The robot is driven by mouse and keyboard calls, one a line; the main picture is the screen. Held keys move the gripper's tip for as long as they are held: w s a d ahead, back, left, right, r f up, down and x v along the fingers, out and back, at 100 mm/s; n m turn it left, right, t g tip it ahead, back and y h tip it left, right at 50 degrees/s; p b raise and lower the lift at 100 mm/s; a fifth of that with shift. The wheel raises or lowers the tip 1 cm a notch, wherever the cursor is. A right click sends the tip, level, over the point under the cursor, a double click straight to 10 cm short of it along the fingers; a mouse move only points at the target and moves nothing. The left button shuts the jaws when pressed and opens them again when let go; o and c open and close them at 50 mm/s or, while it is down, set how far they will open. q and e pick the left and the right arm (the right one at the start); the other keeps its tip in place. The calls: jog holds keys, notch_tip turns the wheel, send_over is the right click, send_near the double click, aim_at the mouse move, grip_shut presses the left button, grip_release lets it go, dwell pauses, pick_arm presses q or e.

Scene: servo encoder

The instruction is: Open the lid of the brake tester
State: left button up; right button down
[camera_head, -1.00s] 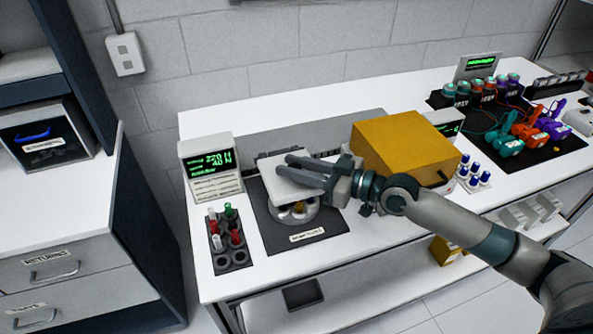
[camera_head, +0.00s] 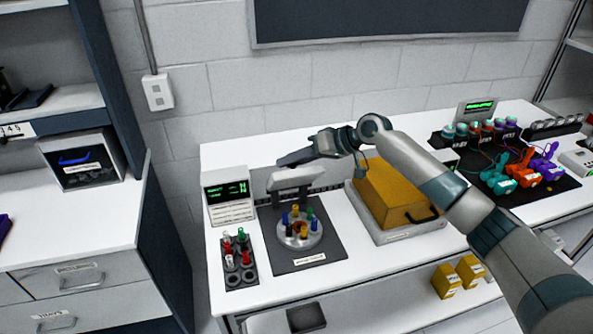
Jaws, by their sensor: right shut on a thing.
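The exact finger contact is small and partly hidden. My left gripper is not in view.
A display box (camera_head: 228,199) stands left of the tester. In front of it is a dark rack (camera_head: 238,272) with red, green and white pieces. A yellow box (camera_head: 398,193) with a black handle sits on the right, beneath my right forearm. The wall is close behind.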

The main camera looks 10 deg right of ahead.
jog(key=w, duration=0.1)
jog(key=w+m+g, duration=0.1)
jog(key=shift+w+r+g, duration=0.3)
jog(key=shift+w+r, duration=0.05)
jog(key=shift+r, duration=0.05)
jog(key=shift+w, duration=0.9)
jog(key=c, duration=1.4)
grip_release()
jog(key=shift+f, duration=0.15)
jog(key=b+v, duration=0.6)
jog(key=v, duration=1.1)
jog(key=shift+r, duration=0.35)
